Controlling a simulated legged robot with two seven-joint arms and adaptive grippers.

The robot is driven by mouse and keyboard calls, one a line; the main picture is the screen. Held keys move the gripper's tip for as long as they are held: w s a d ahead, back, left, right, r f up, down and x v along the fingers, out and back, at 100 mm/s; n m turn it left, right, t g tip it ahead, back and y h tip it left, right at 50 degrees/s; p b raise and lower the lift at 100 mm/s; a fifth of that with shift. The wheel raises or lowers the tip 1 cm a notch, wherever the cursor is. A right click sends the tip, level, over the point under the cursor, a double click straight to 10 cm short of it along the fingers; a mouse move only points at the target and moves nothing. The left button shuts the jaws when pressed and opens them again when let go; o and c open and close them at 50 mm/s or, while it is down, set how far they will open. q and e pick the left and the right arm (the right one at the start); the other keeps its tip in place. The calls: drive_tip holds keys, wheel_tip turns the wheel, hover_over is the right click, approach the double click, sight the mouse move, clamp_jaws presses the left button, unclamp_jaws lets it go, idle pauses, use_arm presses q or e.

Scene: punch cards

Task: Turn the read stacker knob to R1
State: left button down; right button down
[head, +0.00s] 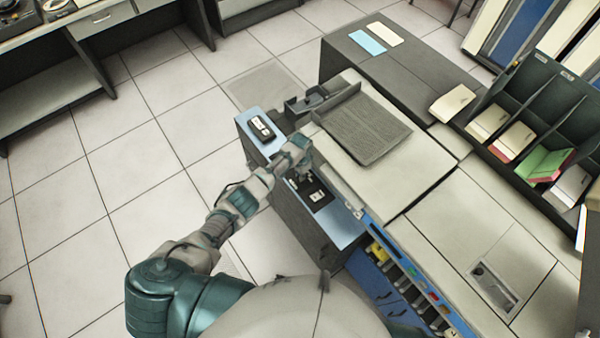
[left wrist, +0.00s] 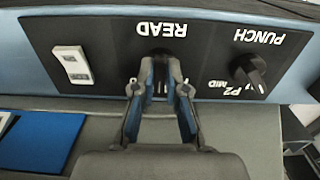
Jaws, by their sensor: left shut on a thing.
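In the left wrist view a black panel (left wrist: 110,40) with upside-down white lettering shows the word READ. My left gripper (left wrist: 160,85) has its fingers closed around the read stacker knob, a dark shape (left wrist: 160,56) just below that word, mostly hidden between the fingertips. The knob's pointer and its position labels are hidden. To the right on the same panel is the black punch knob (left wrist: 247,70), with the labels P2 and MID beside it. In the head view my left gripper (head: 297,165) is at the blue-topped machine end. My right gripper is not in view.
A white rocker switch (left wrist: 73,65) sits left of the read knob. Open tiled floor (head: 140,140) lies to the left.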

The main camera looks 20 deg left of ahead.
use_arm(q)
drive_tip(key=n, duration=0.1)
drive_tip(key=n+p, duration=0.1)
drive_tip(key=n, duration=0.2)
drive_tip(key=shift+w+d+r+n, duration=0.2)
drive_tip(key=shift+w+r+n, duration=0.1)
drive_tip(key=shift+n+p, duration=0.65)
drive_tip(key=shift+n, duration=1.35)
drive_tip(key=shift+w, duration=0.1)
drive_tip(key=c, duration=1.4)
unclamp_jaws()
drive_tip(key=shift+o, duration=1)
drive_tip(key=shift+f, duration=0.2)
wheel_tip(320, 180, up, 12)
